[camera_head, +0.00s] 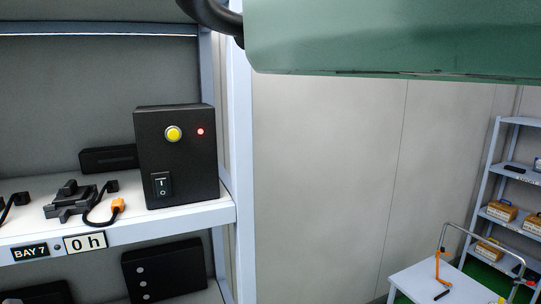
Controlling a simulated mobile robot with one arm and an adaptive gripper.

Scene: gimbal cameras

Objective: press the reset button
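A black box (176,165) stands upright on the upper shelf at the left, near the rack's post. A round yellow button (173,133) with a pale rim is on its front face. A small red light (200,132) glows to the right of the button. A black rocker switch (162,184) marked I and O is lower on the same face. No label says which of these is the reset button. My gripper is not in view.
The shelf (190,217) also holds a black bracket (78,200) and a cable with an orange connector (118,205). The rack post (240,150) stands right of the box. A large green part spans the top right. A white table (420,281) and another rack (484,190) are farther right.

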